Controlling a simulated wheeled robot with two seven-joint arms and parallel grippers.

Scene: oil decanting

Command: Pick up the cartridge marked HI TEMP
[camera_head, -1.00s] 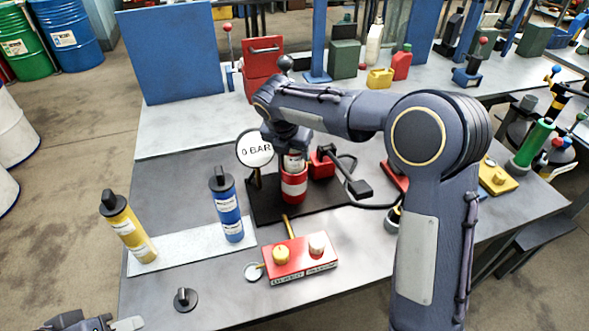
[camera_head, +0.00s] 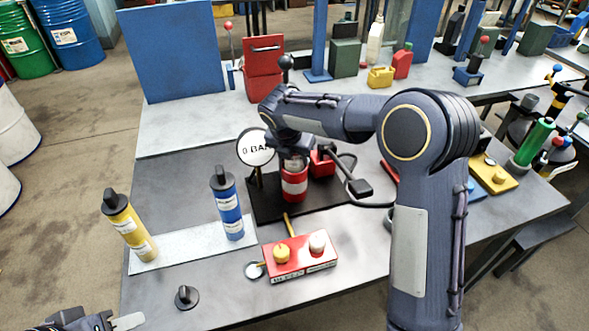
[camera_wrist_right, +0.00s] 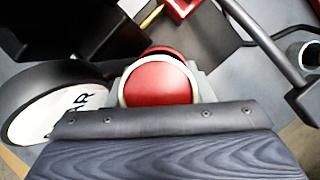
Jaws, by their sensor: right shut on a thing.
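A yellow cartridge (camera_head: 128,224) and a blue cartridge (camera_head: 228,202), both with black caps, stand on a pale strip (camera_head: 190,245). Their labels are too small to read, so I cannot tell which is marked HI TEMP. A red cylinder with a white band (camera_head: 294,186) stands on a black base. My right gripper (camera_head: 293,152) is shut on the upper part of this red piece, partly hiding it. The wrist view shows its round red end (camera_wrist_right: 158,83) with a pale rim between the fingers. My left gripper (camera_head: 122,321) is at the bottom left, partly cut off, its jaws unclear.
A round gauge reading 0 BAR (camera_head: 255,147) stands close beside the right gripper. A red box with two knobs (camera_head: 302,261) is in front. A loose black cap (camera_head: 186,297) lies near the front edge. A blue panel (camera_head: 172,52) rises behind. Bare table lies left of the gauge.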

